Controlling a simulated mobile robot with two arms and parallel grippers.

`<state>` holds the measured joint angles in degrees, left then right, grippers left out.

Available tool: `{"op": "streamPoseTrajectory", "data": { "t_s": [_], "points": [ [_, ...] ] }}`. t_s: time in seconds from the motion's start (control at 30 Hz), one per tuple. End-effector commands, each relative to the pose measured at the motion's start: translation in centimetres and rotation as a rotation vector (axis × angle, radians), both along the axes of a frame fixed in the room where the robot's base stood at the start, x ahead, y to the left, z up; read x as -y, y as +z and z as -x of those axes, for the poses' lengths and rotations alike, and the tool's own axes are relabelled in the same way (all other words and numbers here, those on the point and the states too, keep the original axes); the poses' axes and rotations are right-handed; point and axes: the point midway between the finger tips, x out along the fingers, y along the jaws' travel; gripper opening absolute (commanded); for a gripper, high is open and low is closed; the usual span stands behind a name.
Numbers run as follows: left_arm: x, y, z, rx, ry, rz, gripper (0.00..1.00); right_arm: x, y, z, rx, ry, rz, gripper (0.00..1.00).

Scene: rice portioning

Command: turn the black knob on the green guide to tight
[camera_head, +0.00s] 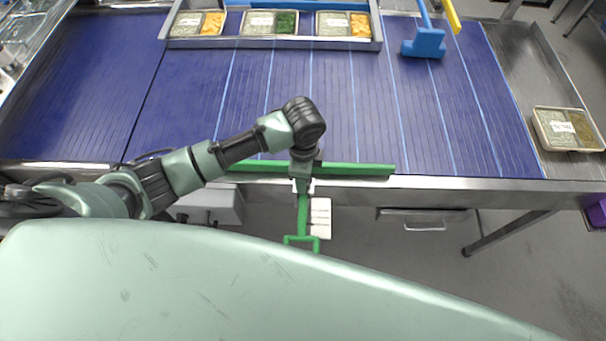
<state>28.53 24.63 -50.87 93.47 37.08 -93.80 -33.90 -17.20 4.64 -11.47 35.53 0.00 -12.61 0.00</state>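The green guide (355,169) is a long bar along the near edge of the blue conveyor, with a green stem (302,215) reaching down to a forked end below the edge. My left arm comes in from the left and bends down over the middle of the guide. My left gripper (303,187) points down at the place where bar and stem meet. The wrist hides most of the gripper, so its fingers cannot be told open or shut. I cannot make out the black knob; the gripper and wrist cover that area. My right gripper is not in view.
Several filled trays (272,22) stand in a metal channel at the belt's far side. A blue pusher (424,43) with a yellow bar beside it is at the upper right. Another filled tray (567,129) sits on the right metal shelf. The belt (430,120) right of my arm is clear.

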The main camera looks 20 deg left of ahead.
Motion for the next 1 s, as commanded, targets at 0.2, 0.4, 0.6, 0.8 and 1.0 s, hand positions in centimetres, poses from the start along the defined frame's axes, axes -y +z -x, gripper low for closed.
{"op": "streamPoseTrajectory", "data": {
  "t_s": [0.2,0.4,0.6,0.8,1.0],
  "points": [
    [0.06,0.16,-0.16,0.004,-0.037,0.002,0.01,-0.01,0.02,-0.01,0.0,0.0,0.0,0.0],
    [0.06,0.16,-0.17,0.004,-0.042,0.002,0.01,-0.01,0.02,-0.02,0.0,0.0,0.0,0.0],
    [0.07,0.17,-0.17,0.004,-0.041,0.002,0.01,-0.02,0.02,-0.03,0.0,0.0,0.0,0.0],
    [0.06,0.11,-0.12,0.003,-0.041,0.002,0.63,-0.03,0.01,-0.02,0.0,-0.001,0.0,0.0],
    [0.04,0.11,-0.07,0.002,-0.041,0.001,0.63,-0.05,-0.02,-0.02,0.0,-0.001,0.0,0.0]
  ]
}}
